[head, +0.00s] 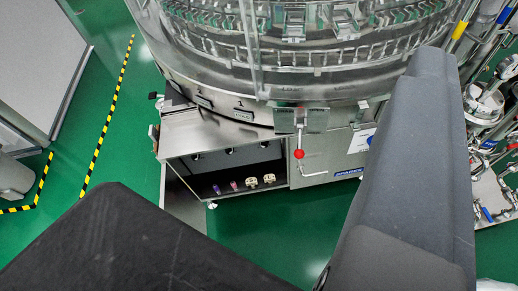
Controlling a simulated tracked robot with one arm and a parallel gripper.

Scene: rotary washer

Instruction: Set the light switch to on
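I cannot make out a light switch for certain in the head view. The rotary washer (290,50), a large round shiny metal machine, fills the top middle. Small dark labelled fittings (243,115) sit along its lower rim, too small to read or to tell as switches. A lever with a red ball knob (299,154) is on the machine's front. My gripper's fingertips do not show. A long grey part of my arm covers the right middle, and a dark part of me covers the bottom left. Both hide what lies behind them.
An open metal compartment (166,147) under the washer holds several small purple, pink and beige items. Pipes and gauges (484,98) crowd the right edge. The green floor (120,150) is clear at left, with yellow-black tape (107,120) and a grey panel (45,60).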

